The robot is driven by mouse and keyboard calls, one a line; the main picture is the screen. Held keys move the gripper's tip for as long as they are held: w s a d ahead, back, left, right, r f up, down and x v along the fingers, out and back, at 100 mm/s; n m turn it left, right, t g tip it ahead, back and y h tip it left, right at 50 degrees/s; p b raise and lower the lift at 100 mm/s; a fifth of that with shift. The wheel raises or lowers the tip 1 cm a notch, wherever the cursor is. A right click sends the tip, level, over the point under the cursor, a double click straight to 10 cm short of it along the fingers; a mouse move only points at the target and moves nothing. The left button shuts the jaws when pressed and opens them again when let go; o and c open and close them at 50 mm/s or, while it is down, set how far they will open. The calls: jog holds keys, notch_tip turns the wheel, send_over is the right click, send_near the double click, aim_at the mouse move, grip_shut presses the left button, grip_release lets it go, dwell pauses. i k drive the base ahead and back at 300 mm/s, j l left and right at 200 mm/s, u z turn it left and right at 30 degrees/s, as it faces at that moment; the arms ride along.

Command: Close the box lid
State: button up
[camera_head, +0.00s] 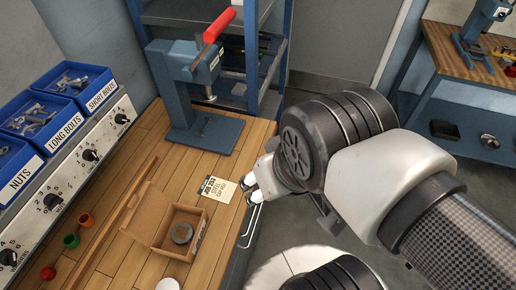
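A small wooden box (187,249) stands on the wooden top of the cart, with a grey ring (183,233) inside it. Its lid (150,214) is open and leans back to the left of the box. My gripper (249,189) is above the right edge of the cart, up and to the right of the box, apart from the lid. Two light fingertips with dark parts show, with a small gap between them. Nothing shows between them.
A note card (217,189) lies between my gripper and the box. A blue press (190,95) with a red handle stands behind. Blue bins (75,82) and a knob panel (90,155) line the left. Small cups (71,241) and a white round thing (168,284) are near the box.

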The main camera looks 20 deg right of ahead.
aim_at(147, 210)
jog(key=k+u, duration=0.15)
jog(key=u, duration=1)
